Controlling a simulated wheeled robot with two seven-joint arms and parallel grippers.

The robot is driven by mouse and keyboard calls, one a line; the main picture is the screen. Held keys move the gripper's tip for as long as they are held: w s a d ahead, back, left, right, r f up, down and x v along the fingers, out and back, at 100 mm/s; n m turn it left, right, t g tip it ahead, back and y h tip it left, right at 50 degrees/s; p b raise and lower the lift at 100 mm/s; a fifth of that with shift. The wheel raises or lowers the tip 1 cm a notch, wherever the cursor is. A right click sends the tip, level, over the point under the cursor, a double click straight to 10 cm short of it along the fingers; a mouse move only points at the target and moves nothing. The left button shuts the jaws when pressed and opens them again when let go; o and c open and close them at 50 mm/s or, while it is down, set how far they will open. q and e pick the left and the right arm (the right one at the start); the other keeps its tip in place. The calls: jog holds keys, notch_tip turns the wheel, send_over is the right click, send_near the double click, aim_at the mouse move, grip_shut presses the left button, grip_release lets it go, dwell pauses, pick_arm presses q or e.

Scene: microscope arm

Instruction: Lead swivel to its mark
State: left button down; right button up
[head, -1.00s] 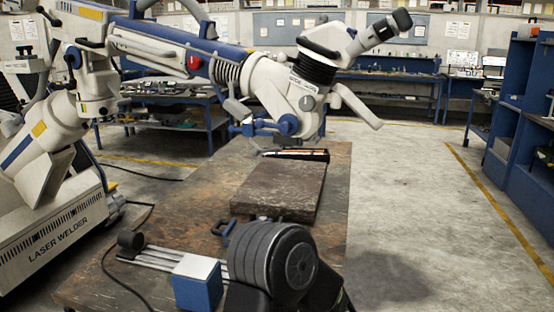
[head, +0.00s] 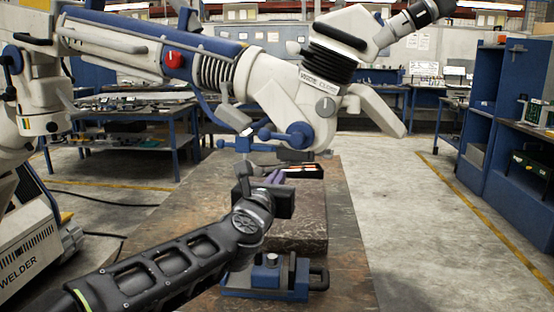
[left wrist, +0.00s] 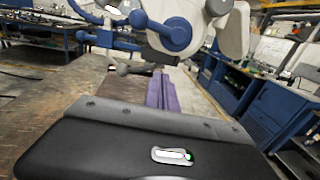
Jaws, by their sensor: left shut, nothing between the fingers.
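The white microscope arm (head: 170,55) reaches in from the left, with a blue section and a red button. Its swivel head (head: 310,100) has a black ribbed collar, an eyepiece tube (head: 415,18) and blue knobs (head: 300,134). The head also fills the top of the left wrist view (left wrist: 176,33). My left gripper (head: 275,177) is shut and empty, its purple fingers (left wrist: 160,92) pointing forward below the head. They appear close under the blue knobs; I cannot tell whether they touch anything. No mark can be made out. My right gripper is out of view.
A worn bench (head: 345,225) carries a dark slab (head: 300,215), partly behind my gripper, and a blue vise (head: 268,280) in front. A tray (head: 303,171) lies beyond. Blue shelving (head: 510,150) stands right; open floor (head: 405,220) lies between.

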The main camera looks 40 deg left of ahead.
aim_at(295, 154)
pick_arm(q)
jog(key=shift+d+r, duration=0.1)
jog(key=shift+d, duration=0.15)
jog(key=shift+a, duration=0.1)
jog(key=x, duration=1.4)
jog(key=shift+w, duration=0.1)
